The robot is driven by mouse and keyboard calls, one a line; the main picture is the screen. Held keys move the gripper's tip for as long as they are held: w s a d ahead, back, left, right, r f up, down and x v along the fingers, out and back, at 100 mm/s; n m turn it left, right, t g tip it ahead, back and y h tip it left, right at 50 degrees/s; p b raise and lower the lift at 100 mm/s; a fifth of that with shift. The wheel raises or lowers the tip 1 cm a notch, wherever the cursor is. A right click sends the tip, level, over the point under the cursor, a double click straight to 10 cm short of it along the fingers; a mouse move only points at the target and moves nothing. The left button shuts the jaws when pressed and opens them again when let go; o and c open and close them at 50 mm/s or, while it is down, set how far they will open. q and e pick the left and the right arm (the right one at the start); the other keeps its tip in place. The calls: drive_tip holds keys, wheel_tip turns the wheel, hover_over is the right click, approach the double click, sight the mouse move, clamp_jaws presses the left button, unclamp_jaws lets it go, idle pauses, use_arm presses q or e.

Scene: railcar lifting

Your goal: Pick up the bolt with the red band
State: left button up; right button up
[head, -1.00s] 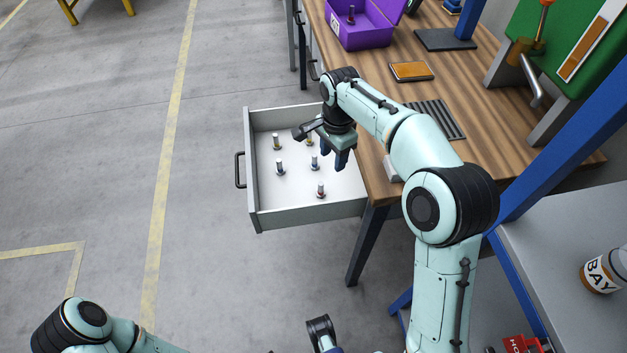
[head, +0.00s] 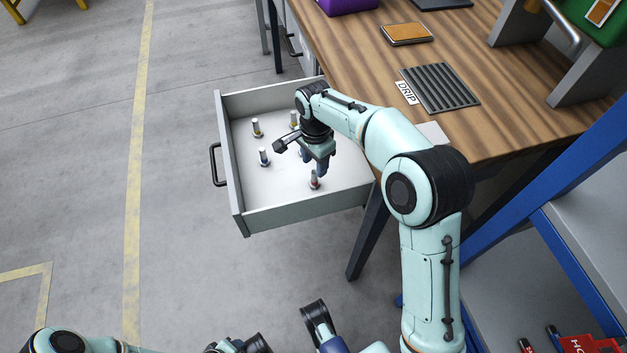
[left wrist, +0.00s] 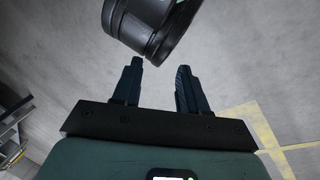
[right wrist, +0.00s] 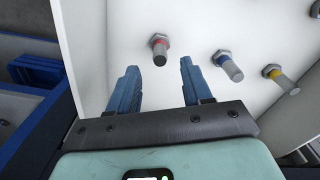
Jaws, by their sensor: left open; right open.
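The bolt with the red band (head: 314,181) stands upright on the white drawer floor near the drawer's front right corner. In the right wrist view the red-banded bolt (right wrist: 160,50) lies just beyond the fingertips, between their lines. My right gripper (head: 319,170) is over the drawer, close above this bolt, and partly overlaps it in the head view. In the right wrist view my right gripper (right wrist: 159,66) is open with nothing between its fingers. My left gripper (left wrist: 159,67) is open and empty over the bare floor, away from the drawer.
The open drawer (head: 290,218) has raised walls. The wooden workbench (head: 350,65) adjoins the drawer on the right. Grey floor on the left is clear.

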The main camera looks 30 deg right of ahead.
sight(314, 171)
wheel_tip(314, 171, down, 6)
drive_tip(key=shift+r+b, duration=0.1)
drive_tip(key=shift+b, duration=0.9)
use_arm(q)
drive_tip(key=shift+t, duration=0.5)
drive_tip(key=w, duration=0.1)
drive_tip(key=w+a+f, duration=0.1)
drive_tip(key=w+f, duration=0.1)
drive_tip(key=shift+w+a+f, duration=0.1)
drive_tip(key=shift+a, duration=0.25)
use_arm(e)
drive_tip(key=shift+r, duration=0.1)
use_arm(q)
drive_tip(key=shift+y, duration=0.3)
use_arm(e)
clamp_jaws()
